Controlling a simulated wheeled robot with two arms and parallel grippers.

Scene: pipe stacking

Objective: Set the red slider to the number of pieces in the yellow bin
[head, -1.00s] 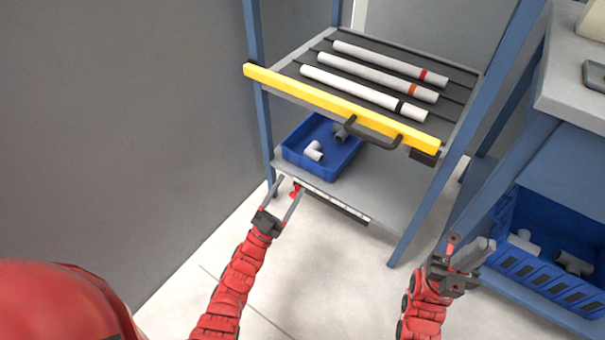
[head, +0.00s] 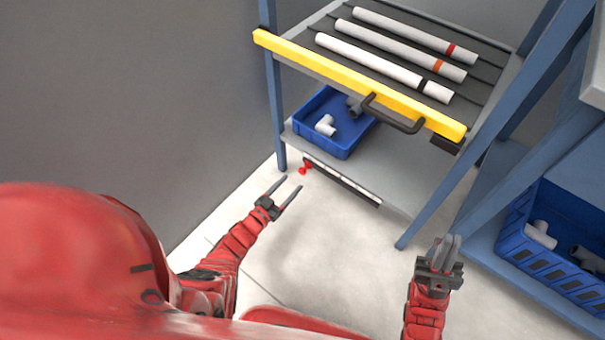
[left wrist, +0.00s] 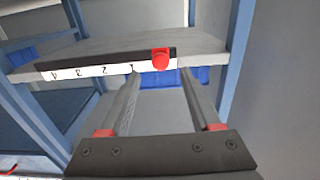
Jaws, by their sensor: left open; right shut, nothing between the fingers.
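The red slider (head: 303,170) sits at the left end of a white number strip (head: 345,185) on the lower shelf's front edge. In the left wrist view the red slider (left wrist: 161,59) is beyond the 1, at the end away from the 4; the digits look upside down. My left gripper (head: 291,183) is open, empty and just short of the slider, apart from it. In the left wrist view its fingertips (left wrist: 159,74) are on either side below the slider. My right gripper (head: 447,243) is shut and empty, away to the right. No yellow bin shows.
A blue bin (head: 340,150) on the lower shelf holds a white and a grey pipe fitting. Another blue bin (head: 540,285) at right holds fittings. A yellow bar (head: 350,82) with a dark handle fronts the upper shelf, which carries three white pipes. Floor before the rack is clear.

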